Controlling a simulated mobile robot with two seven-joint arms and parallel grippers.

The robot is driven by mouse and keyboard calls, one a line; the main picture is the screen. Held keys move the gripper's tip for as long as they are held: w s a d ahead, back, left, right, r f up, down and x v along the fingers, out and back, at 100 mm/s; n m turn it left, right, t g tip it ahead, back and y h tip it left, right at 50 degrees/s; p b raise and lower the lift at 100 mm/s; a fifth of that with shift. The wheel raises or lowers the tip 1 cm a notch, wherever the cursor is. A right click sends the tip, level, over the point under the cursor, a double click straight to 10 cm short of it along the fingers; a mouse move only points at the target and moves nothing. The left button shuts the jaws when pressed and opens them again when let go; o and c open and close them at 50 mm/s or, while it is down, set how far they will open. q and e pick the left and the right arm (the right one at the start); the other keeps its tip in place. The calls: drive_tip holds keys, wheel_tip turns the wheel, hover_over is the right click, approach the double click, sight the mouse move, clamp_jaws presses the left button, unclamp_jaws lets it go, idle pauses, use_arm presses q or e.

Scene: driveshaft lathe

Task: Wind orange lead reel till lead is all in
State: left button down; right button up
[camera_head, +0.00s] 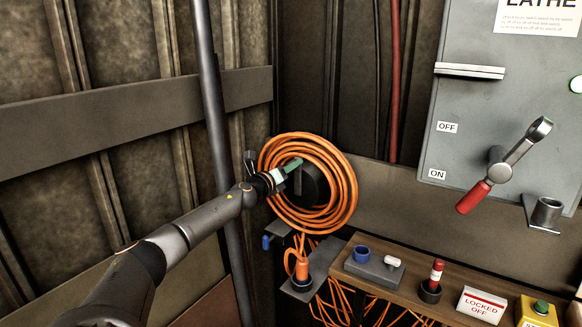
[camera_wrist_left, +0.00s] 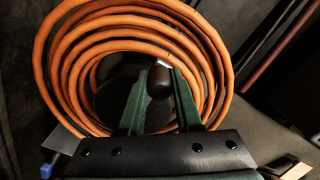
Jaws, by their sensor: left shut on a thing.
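The orange lead (camera_head: 345,190) is wound in several loops on a dark reel (camera_head: 315,184) by the wall corner. The coiled lead (camera_wrist_left: 70,85) also fills the upper part of the left wrist view. My left gripper (camera_head: 293,165) is at the reel's face, inside the loops. Its green fingers (camera_wrist_left: 158,98) are shut on the dark knob of the reel's crank handle (camera_wrist_left: 159,82). More orange lead hangs below the reel, and an orange plug end (camera_head: 302,268) stands in a holder under it. My right gripper is not in view.
A shelf (camera_head: 350,275) right of the reel bears a blue ring, a red-and-white item, a "LOCKED OFF" sign (camera_head: 482,303) and a yellow button box (camera_head: 538,311). A grey lathe panel (camera_head: 470,110) carries a red-handled lever (camera_head: 474,197). A vertical pole (camera_head: 213,110) stands left of the reel.

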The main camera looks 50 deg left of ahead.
use_arm(q)
drive_tip(key=c, duration=0.6)
unclamp_jaws()
